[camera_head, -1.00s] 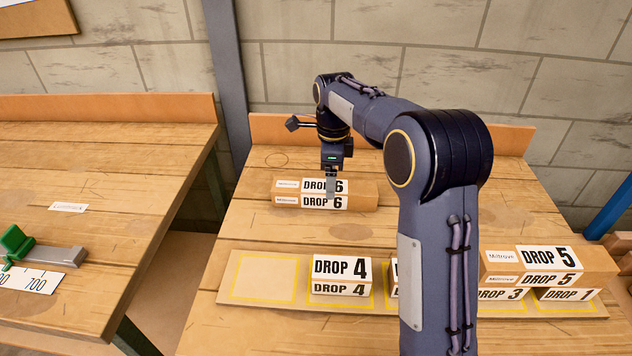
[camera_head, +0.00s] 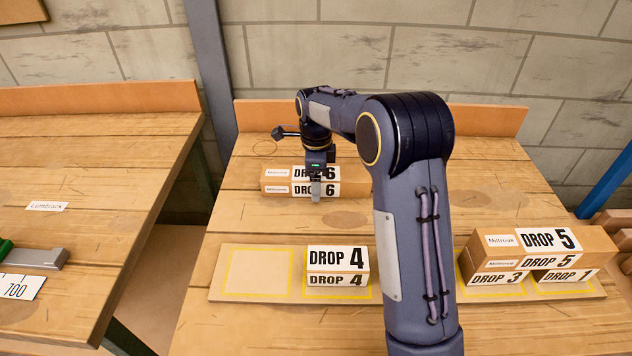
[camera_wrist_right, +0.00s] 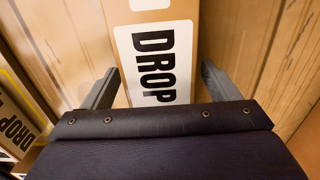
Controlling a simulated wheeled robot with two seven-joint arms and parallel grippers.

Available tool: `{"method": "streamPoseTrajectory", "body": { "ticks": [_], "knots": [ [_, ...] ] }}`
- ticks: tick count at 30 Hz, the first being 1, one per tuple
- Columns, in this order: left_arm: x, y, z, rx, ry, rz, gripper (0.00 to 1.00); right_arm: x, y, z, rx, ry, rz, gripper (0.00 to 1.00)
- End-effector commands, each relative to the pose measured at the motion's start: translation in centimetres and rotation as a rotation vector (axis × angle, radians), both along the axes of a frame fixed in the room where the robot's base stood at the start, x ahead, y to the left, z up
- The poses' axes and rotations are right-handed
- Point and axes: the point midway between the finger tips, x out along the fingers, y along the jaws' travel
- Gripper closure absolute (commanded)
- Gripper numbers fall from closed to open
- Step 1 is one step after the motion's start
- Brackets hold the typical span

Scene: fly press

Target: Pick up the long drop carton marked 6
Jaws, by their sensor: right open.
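The long drop carton marked 6 (camera_head: 275,189) lies lengthwise across the back of the right bench, its white DROP 6 labels facing me. My right gripper (camera_head: 316,194) is over it from above, pointing down, and hides part of the label. In the right wrist view the open fingers (camera_wrist_right: 158,86) stand on either side of the carton (camera_wrist_right: 160,12), with gaps showing between fingers and carton sides. I cannot tell whether a finger touches it. My left gripper is not in view.
A board (camera_head: 228,293) with yellow outlines lies in front. The DROP 4 carton (camera_head: 338,262) stands on it; the long DROP 5 carton (camera_head: 590,242) lies atop DROP 3 (camera_head: 493,279) and DROP 1 (camera_head: 565,275). My right arm hides the board's middle. A back ledge (camera_head: 490,118) runs behind.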

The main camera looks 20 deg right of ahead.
Motion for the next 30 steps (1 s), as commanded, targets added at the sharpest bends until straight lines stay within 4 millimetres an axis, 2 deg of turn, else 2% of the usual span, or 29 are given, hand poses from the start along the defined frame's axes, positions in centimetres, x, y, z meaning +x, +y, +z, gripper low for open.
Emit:
{"method": "streamPoseTrajectory", "body": {
  "ticks": [4, 20, 30],
  "knots": [
    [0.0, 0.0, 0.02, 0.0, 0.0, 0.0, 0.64, 0.0, 0.0, 0.04, 0.0, 0.0, 0.0, 0.18],
    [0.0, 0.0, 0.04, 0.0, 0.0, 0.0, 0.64, 0.05, 0.02, 0.2, 0.001, -0.003, 0.0, 0.88],
    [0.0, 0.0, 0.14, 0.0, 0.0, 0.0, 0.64, 0.09, 0.02, 0.74, 0.0, -0.004, 0.0, 0.9]
  ]
}}
